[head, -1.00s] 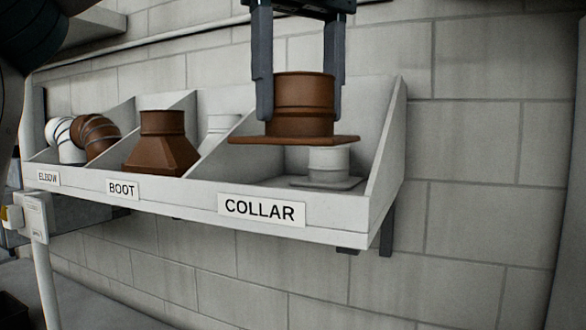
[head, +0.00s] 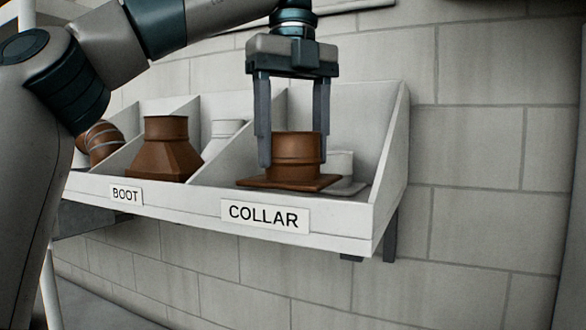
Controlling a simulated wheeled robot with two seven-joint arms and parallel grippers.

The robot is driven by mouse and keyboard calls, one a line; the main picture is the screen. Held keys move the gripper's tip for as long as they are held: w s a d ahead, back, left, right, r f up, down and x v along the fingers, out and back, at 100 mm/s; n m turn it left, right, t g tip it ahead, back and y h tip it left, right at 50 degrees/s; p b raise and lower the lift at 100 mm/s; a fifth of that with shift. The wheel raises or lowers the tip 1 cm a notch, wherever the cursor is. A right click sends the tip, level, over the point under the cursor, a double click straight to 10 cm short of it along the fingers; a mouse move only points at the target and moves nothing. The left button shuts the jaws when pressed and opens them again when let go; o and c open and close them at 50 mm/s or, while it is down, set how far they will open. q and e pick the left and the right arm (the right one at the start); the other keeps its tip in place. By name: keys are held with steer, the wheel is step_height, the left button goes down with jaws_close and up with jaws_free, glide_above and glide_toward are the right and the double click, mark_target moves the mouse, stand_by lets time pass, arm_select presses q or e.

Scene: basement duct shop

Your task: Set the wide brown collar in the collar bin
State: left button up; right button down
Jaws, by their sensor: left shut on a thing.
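The wide brown collar (head: 295,158) is a short round pipe on a flat square flange. It is upright inside the collar bin (head: 368,218), the right compartment labelled COLLAR. Its flange is low, at or just above the bin floor; I cannot tell whether it touches. My left gripper (head: 293,152) points down from above and is shut on the collar, one finger on each side. A white collar (head: 341,172) stands behind it to the right, partly hidden. My right gripper is not in view.
The boot compartment to the left holds a brown boot (head: 166,150) and a white boot (head: 226,130), split from the collar bin by a slanted divider. A brown elbow (head: 101,143) is further left. A block wall (head: 480,147) stands behind.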

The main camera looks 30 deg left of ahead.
mark_target(293, 170)
arm_select(q)
steer(key=shift+w+a+f, duration=0.1)
steer(key=shift+a+f, duration=0.05)
steer(key=shift+f, duration=1.75)
steer(key=shift+f, duration=0.1)
steer(key=o, duration=1.1)
steer(key=shift+o, duration=0.2)
steer(key=shift+r, duration=3.9)
steer(key=shift+f, duration=0.1)
